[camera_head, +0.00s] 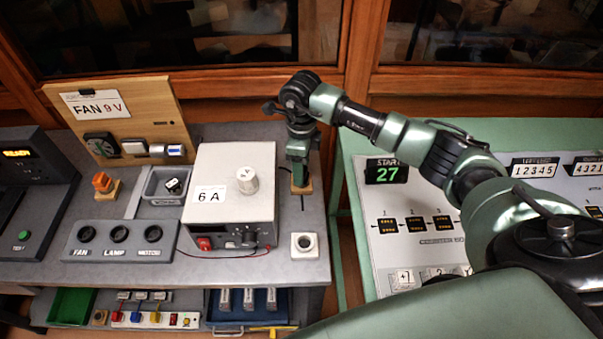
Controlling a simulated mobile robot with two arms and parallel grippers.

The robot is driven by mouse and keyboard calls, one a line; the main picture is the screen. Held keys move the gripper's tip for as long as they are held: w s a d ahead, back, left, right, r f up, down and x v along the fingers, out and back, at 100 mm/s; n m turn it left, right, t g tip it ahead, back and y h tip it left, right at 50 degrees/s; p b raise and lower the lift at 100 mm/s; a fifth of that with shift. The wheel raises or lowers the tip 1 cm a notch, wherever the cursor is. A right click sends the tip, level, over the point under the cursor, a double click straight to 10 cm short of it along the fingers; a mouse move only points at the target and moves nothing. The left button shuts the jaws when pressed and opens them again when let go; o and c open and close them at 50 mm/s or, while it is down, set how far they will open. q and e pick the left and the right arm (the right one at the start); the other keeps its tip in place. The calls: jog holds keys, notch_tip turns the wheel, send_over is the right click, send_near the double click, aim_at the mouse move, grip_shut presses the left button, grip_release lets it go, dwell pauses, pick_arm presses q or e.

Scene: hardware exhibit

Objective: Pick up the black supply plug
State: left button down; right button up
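My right arm comes in from the right, and its gripper (300,181) points down behind the right side of the power supply (234,190). Its fingers are at a small wooden block (308,187) on the grey bench. Something dark shows between the fingers, just above the block; it may be the black supply plug, but it is too small and covered to be sure. I cannot tell whether the fingers are closed on it. A red plug (205,243) is at the front of the power supply. My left gripper is not in view.
An orange plug (102,182) sits on another wooden block at left. A grey tray (150,195), the FAN, LAMP, MOTOR socket panel (118,241) and a white box with a round black top (304,246) stand on the bench. A counter panel (384,238) is at right.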

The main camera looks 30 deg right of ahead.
grip_shut()
jog(key=shift+r, duration=0.15)
jog(key=shift+w+r, duration=0.1)
jog(key=shift+r, duration=0.55)
notch_tip(320, 180, up, 18)
jog(key=b, duration=0.2)
jog(key=shift+r+b, duration=0.25)
jog(key=shift+b, duration=0.1)
